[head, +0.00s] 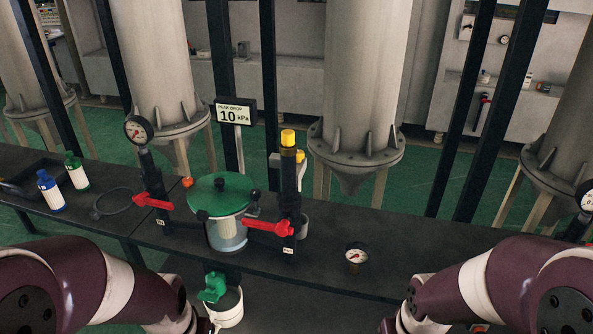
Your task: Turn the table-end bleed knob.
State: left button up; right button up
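A green knob (212,288) sits at the front edge of the dark table, just above a white cup (226,308). No label shows on it, so I cannot tell for sure that it is the bleed knob. A clear vessel with a green lid (221,194) stands behind it, between two black posts with red lever handles (268,228). The right post has a yellow cap (288,138). My arms come in from the lower left and lower right, on either side of the green knob.
A display reading 10 kPa (235,112) stands behind the vessel. A dial gauge (136,130) tops the left post; another gauge (356,256) lies on the table at right. A blue bottle (50,190) and a green bottle (76,171) stand at left. The table right of the posts is mostly clear.

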aim_at(300, 154)
jog(key=i+l+u, duration=0.1)
jog(key=l, duration=0.2)
jog(key=i+l, duration=0.2)
jog(key=l, duration=0.15)
jog(key=i+l+u, duration=0.15)
jog(key=l, duration=0.15)
jog(key=i+l, duration=0.1)
jog(key=l, duration=0.25)
jog(key=i+l+u, duration=0.15)
jog(key=l, duration=0.2)
